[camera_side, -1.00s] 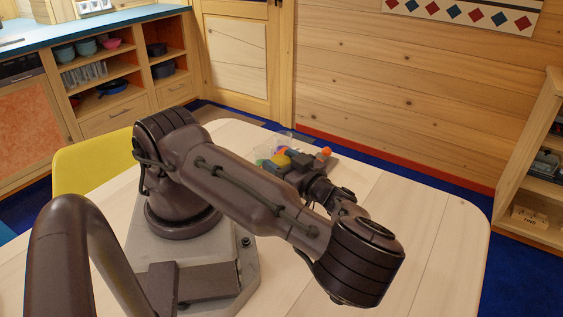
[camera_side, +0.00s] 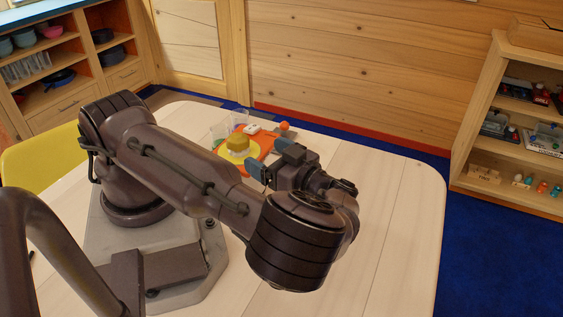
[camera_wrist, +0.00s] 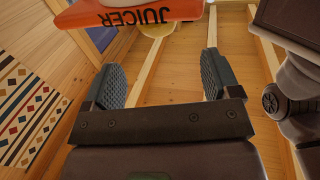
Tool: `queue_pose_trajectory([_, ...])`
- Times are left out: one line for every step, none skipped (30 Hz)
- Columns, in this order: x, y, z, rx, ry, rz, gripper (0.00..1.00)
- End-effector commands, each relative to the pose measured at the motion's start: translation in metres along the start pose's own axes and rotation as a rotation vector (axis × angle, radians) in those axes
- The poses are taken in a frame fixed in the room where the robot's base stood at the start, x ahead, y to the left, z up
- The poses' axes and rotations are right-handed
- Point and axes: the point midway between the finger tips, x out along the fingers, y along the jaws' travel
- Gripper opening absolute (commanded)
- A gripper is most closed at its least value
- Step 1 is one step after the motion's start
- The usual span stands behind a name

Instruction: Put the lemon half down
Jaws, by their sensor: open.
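The orange toy juicer (camera_side: 262,151) lies on the pale table, with a yellow disc on it. A golden-yellow piece (camera_side: 238,142), which looks like the lemon half, sits on a whitish part at the disc's middle. My gripper (camera_side: 264,156) is open and empty just right of it, its bluish fingers apart from the piece. In the wrist view my open gripper (camera_wrist: 159,78) has nothing between its pads. The juicer's lettered orange edge (camera_wrist: 140,14) shows at the top there; the lemon half cannot be made out in that view.
Clear cups (camera_side: 239,118) stand behind the juicer. A white button part (camera_side: 252,129) and an orange knob (camera_side: 284,126) are at its far side. The table (camera_side: 385,205) is clear to the right. A yellow chair (camera_side: 38,152) stands at the left.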

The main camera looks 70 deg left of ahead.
Motion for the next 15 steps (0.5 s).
queue_pose_trajectory([-0.010, 0.000, 0.000, 0.000, -0.003, 0.003, 0.82])
queue_pose_trajectory([-0.015, 0.000, 0.000, 0.000, -0.002, 0.002, 0.82])
queue_pose_trajectory([-0.020, 0.000, 0.000, 0.000, -0.002, 0.002, 0.82])
queue_pose_trajectory([-0.024, 0.000, 0.000, 0.000, -0.001, 0.001, 0.82])
queue_pose_trajectory([-0.028, 0.000, 0.000, 0.000, -0.002, 0.002, 0.82])
queue_pose_trajectory([-0.031, 0.000, 0.000, 0.000, -0.001, 0.000, 0.82])
queue_pose_trajectory([-0.033, 0.000, 0.000, 0.001, -0.001, 0.000, 0.82])
queue_pose_trajectory([-0.035, 0.000, 0.000, 0.004, -0.004, -0.001, 0.82])
queue_pose_trajectory([-0.037, -0.001, 0.000, 0.016, -0.012, -0.007, 0.82])
queue_pose_trajectory([-0.037, -0.001, 0.000, 0.032, -0.025, -0.014, 0.82])
queue_pose_trajectory([-0.037, -0.003, 0.000, 0.056, -0.043, -0.024, 0.82])
queue_pose_trajectory([-0.037, -0.004, -0.001, 0.102, -0.078, -0.040, 0.82])
queue_pose_trajectory([-0.037, -0.007, -0.001, 0.148, -0.112, -0.055, 0.82])
queue_pose_trajectory([-0.037, -0.009, -0.001, 0.201, -0.153, -0.069, 0.82])
queue_pose_trajectory([-0.037, -0.012, -0.001, 0.283, -0.218, -0.086, 0.82])
